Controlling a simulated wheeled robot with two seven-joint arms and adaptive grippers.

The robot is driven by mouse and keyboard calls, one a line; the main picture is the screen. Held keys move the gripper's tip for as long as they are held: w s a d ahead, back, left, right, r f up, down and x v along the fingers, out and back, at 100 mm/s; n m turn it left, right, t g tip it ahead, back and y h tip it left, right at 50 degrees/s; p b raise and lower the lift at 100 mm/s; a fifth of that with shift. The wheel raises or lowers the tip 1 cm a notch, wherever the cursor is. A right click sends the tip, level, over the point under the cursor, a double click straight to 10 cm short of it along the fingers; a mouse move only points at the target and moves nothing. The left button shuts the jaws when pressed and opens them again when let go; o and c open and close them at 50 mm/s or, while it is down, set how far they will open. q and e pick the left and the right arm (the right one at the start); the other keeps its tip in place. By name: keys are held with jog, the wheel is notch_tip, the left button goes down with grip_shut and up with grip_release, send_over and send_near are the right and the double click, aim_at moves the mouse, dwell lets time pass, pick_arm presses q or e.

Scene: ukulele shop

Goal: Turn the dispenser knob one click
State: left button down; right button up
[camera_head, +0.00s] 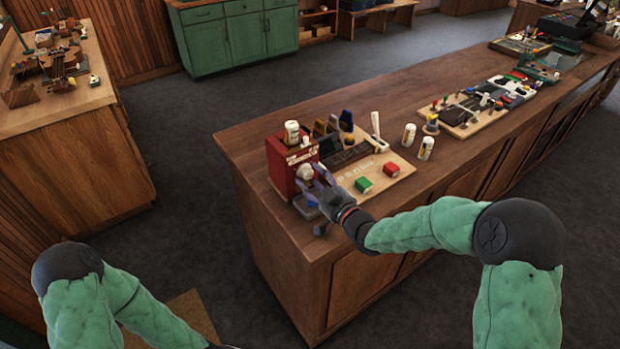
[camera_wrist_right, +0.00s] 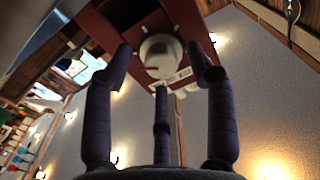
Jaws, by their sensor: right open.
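The red dispenser (camera_head: 289,163) stands at the near left corner of the wooden counter. Its pale round knob (camera_head: 305,171) is on the face toward me. My right gripper (camera_head: 314,183) is at that face with its purple fingers spread open near the knob. In the right wrist view the whitish knob (camera_wrist_right: 160,52) sits between the spread fingers of my right gripper (camera_wrist_right: 161,72), on the red dispenser front (camera_wrist_right: 115,18). I cannot tell whether any finger touches the knob. My left arm shows at the lower left, but its gripper is out of the picture.
The wooden counter (camera_head: 290,124) runs to the far right. A light board (camera_head: 350,182) with a green block (camera_head: 364,185) and a red block (camera_head: 391,170) lies right of the dispenser. White bottles (camera_head: 426,148) stand beyond. A workbench (camera_head: 60,110) is at left, with open floor between.

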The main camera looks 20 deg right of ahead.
jog(key=shift+x, duration=0.9)
jog(key=shift+s, duration=0.2)
grip_shut()
jog(key=shift+m, duration=0.3)
jog(key=m, duration=0.5)
jog(key=shift+b, duration=0.4)
jog(key=m, duration=0.6)
jog(key=shift+a+r, duration=0.1)
